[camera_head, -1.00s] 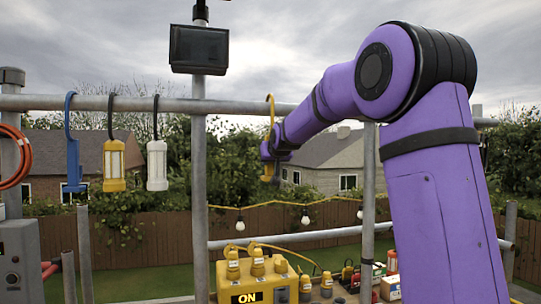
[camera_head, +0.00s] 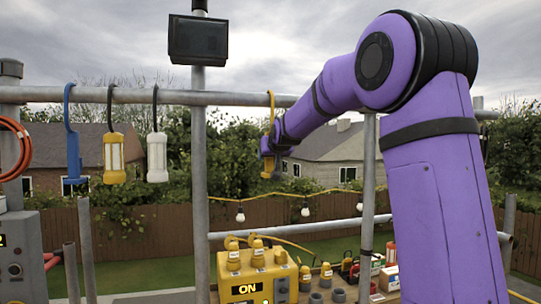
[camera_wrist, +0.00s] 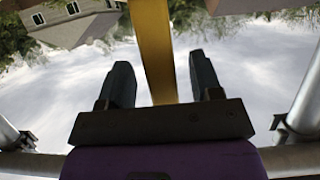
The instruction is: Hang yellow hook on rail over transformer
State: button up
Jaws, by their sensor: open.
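The yellow hook (camera_head: 271,112) is up at the long grey rail (camera_head: 235,98), its curved top over the pipe and its shank hanging down, above and slightly right of the yellow transformer (camera_head: 228,290) marked ON. My gripper (camera_wrist: 161,75) is at the lower part of the hook. In the wrist view the yellow shank (camera_wrist: 152,40) passes between the two dark fingers, with gaps on both sides, so the jaws are open around it. The hook's top is out of the wrist view, and my arm's end partly hides its lower part in the head view.
A blue hook (camera_head: 72,145), a yellow lamp (camera_head: 114,158) and a white lamp (camera_head: 157,158) hang on the rail to the left. A grey upright post (camera_head: 199,190) stands left of the hook. Several small items lie beside the transformer.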

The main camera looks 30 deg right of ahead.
jog(key=v, duration=1)
jog(key=shift+s, duration=0.35)
jog(key=shift+s+a+r, duration=0.1)
jog(key=shift+a, duration=0.05)
jog(key=s+a+f+n+g+y, duration=0.1)
jog(key=s+a+f, duration=0.4)
jog(key=s, duration=0.6)
jog(key=s+a+f+n+g+y, duration=0.1)
jog(key=s+a+f+g, duration=0.3)
jog(key=s+f, duration=0.4)
jog(key=s+a+f+n+g+y, duration=0.1)
jog(key=s+a+f, duration=0.5)
jog(key=s, duration=1)
jog(key=shift+a+f+g+y, duration=0.25)
jog(key=shift+f+g+y, duration=0.15)
jog(key=shift+f+g, duration=0.45)
